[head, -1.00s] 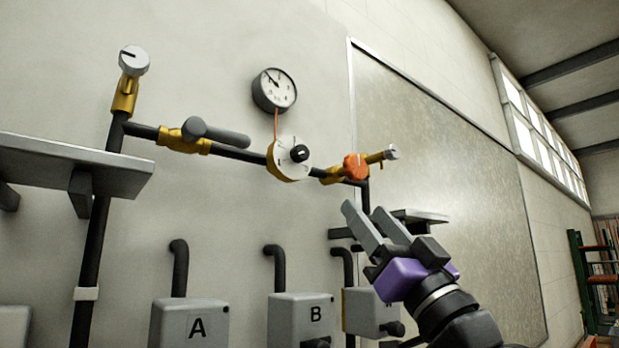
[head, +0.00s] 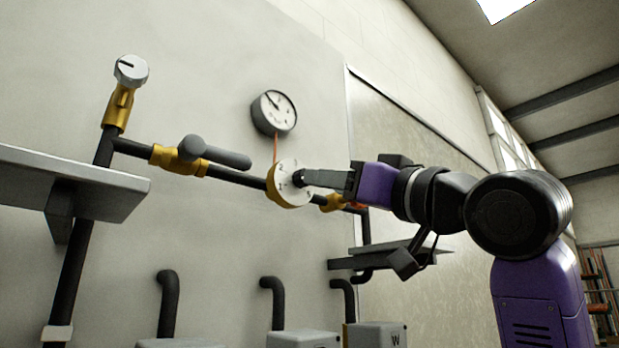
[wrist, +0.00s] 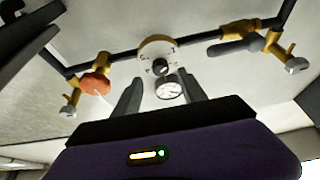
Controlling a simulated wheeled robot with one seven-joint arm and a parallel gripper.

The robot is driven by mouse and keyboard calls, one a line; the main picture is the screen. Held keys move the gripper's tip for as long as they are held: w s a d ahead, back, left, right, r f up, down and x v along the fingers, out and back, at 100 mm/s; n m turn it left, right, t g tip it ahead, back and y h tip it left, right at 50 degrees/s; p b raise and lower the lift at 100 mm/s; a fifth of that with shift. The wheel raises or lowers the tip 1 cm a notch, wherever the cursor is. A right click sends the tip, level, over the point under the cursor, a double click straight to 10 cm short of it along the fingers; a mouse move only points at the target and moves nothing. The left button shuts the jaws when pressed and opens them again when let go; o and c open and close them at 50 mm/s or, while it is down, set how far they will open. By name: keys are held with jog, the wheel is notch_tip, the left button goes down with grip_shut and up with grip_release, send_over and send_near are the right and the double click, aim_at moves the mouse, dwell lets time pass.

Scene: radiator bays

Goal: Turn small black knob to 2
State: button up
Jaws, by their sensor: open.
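The small black knob (wrist: 159,67) sits at the middle of a white numbered dial with a brass body (wrist: 152,50), on a dark pipe. In the head view the dial (head: 286,183) is partly covered by my fingers, and only a bit of the knob (head: 298,178) shows at their tips. My gripper (head: 308,178) points left at the knob. In the wrist view my two fingers (wrist: 158,88) are spread apart, with the knob just beyond and between their tips. I cannot tell whether they touch it. The knob's pointer setting is too small to read.
A round gauge (head: 273,112) hangs above the dial. A grey-handled brass valve (head: 191,150) is left on the pipe, and an orange knob (wrist: 96,85) sits close on the dial's other side. Grey shelves (head: 75,182) stick out from the wall.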

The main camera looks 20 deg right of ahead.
aim_at(301, 179)
jog(key=p+x, duration=0.2)
jog(key=x, duration=0.4)
jog(key=shift+w, duration=0.2)
jog(key=shift+a+r, duration=0.1)
jog(key=shift+r, duration=0.05)
grip_shut()
